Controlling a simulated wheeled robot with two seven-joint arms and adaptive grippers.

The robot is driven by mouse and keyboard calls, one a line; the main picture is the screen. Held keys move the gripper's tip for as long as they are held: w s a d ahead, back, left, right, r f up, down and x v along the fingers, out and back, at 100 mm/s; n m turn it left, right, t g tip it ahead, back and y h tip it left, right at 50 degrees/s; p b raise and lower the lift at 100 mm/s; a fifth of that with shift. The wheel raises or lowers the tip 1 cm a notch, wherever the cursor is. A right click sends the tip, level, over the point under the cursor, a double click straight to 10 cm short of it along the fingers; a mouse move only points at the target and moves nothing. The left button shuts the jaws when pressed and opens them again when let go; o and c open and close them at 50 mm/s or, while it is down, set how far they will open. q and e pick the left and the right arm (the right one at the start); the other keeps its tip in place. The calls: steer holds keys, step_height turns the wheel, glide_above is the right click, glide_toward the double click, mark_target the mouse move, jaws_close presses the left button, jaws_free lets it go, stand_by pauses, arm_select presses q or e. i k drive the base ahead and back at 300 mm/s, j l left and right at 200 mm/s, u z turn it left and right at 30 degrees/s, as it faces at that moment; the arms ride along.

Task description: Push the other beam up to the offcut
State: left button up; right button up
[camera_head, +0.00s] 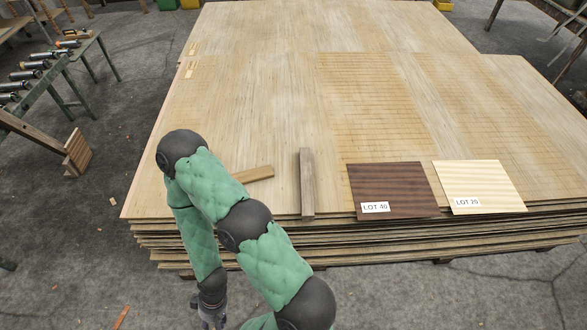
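A grey-brown beam (307,183) lies on the veneer stack (250,110) near its front edge, pointing away from me. To its left, apart from it, a lighter brown wooden piece (260,173) lies at a slant; my arm hides its left end. I cannot tell which is the offcut and which the other beam. My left gripper (211,318) hangs low in front of the stack, at the bottom of the view, apart from both pieces. Its fingers are too small and cut off to tell open from shut. My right gripper is not in view.
Small light pieces (188,70) lie at the stack's left edge. A green rack (75,80) stands left. The stack's middle is clear.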

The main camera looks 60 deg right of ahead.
mark_target(307, 198)
steer(key=k+l, duration=0.25)
steer(key=l, duration=0.15)
steer(key=k+l, duration=0.3)
steer(key=l, duration=0.15)
steer(key=k+l, duration=0.25)
steer(key=l, duration=0.15)
steer(key=k+l, duration=0.3)
steer(key=l, duration=0.15)
